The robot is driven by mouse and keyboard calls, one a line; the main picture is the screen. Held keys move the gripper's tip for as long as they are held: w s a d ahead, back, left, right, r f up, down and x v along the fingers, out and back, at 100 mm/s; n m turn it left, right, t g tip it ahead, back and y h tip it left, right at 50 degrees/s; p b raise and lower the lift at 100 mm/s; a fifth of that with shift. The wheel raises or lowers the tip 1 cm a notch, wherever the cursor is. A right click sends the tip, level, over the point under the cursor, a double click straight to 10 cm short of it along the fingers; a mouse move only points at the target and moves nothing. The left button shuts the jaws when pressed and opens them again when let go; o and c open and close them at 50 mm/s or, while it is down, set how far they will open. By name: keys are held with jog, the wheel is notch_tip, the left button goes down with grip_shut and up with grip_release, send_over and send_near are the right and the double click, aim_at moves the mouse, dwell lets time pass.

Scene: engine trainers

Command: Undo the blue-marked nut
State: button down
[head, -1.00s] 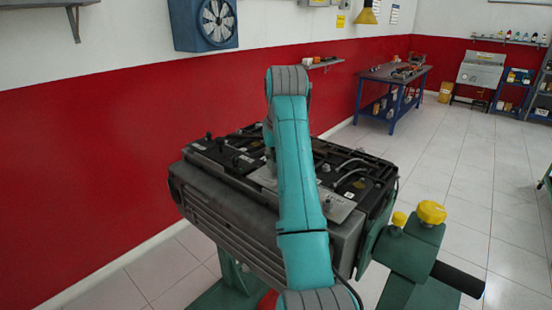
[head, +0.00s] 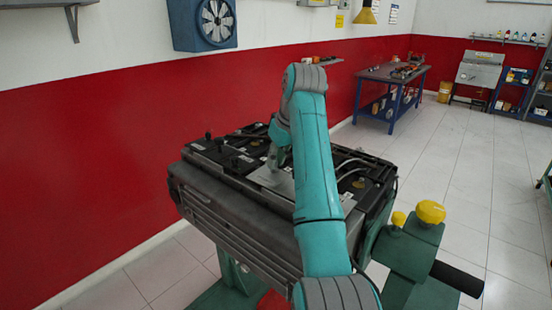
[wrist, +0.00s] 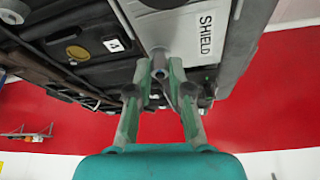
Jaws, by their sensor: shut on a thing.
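The engine trainer (head: 230,205) stands in front of me, with a light grey plate on its top. In the wrist view that plate, lettered SHIELD (wrist: 207,46), lies just beyond my fingertips. My gripper (wrist: 159,68) is shut on a small grey nut (wrist: 158,72) at the plate's near edge. The fingers hide most of the nut, and I cannot make out a clear blue mark on it. In the head view my gripper (head: 274,160) points down at the engine top, and my arm covers part of the engine.
Black covers with caps and a white label marked 4 (wrist: 115,45) lie beside the plate. Yellow knobs (head: 430,212) stand on the green stand at right. A blue workbench (head: 392,95) is at the back.

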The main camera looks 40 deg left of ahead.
aim_at(277, 172)
jog(key=shift+w+n, duration=0.1)
jog(key=shift+n, duration=0.6)
jog(key=c, duration=1.1)
grip_release()
jog(key=shift+o, duration=0.2)
jog(key=shift+r, duration=0.1)
notch_tip(277, 172, up, 10)
